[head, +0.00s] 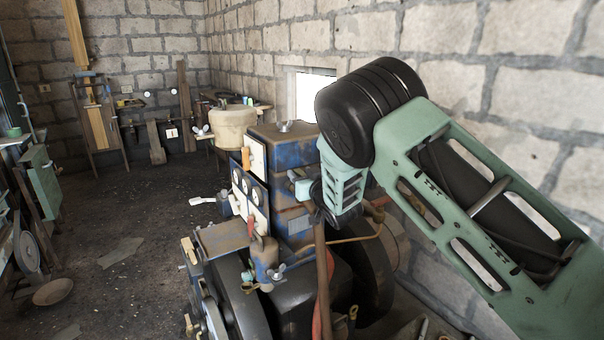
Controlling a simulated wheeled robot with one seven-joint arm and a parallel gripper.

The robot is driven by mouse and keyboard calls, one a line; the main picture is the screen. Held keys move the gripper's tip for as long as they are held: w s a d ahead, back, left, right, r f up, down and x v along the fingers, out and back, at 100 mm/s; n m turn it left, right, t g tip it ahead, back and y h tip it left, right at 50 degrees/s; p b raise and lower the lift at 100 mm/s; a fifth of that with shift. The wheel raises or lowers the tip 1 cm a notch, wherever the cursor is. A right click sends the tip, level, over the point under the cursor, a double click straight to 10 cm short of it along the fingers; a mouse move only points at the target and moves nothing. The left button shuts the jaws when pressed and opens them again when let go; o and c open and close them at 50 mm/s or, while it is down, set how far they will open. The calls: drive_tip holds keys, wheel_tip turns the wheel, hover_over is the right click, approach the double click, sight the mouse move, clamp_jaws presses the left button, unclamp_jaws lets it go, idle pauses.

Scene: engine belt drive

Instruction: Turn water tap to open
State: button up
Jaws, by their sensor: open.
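The blue, rusty engine block (292,228) stands in the middle of the head view. I cannot tell for sure which fitting is the water tap. A small grey wing-handled fitting (274,271) sits low on the engine's front, and a small brass fitting (352,313) shows near the bottom. My gripper (312,202) is at the engine's upper right side, pointing down and left. It is open, and I see nothing held in it. My green wrist link partly hides it, so contact with the engine is unclear.
Gauges (248,190) and a pale lever (202,201) are on the engine's left side. A dark flywheel (232,295) and hoses (322,270) crowd its lower part. A block wall (500,70) rises behind my arm. The floor at left (120,210) is mostly clear.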

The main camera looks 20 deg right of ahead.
clamp_jaws()
drive_tip(key=shift+d+f+n+y+b, duration=0.15)
drive_tip(key=shift+n+y+b, duration=0.35)
drive_tip(key=shift+y+b, duration=0.3)
drive_tip(key=shift+a+n+g+y, duration=0.2)
drive_tip(key=shift+n+g+y, duration=0.1)
drive_tip(key=shift+y, duration=0.1)
unclamp_jaws()
drive_tip(key=b+v, duration=0.7)
drive_tip(key=v, duration=1)
drive_tip(key=shift+s, duration=0.2)
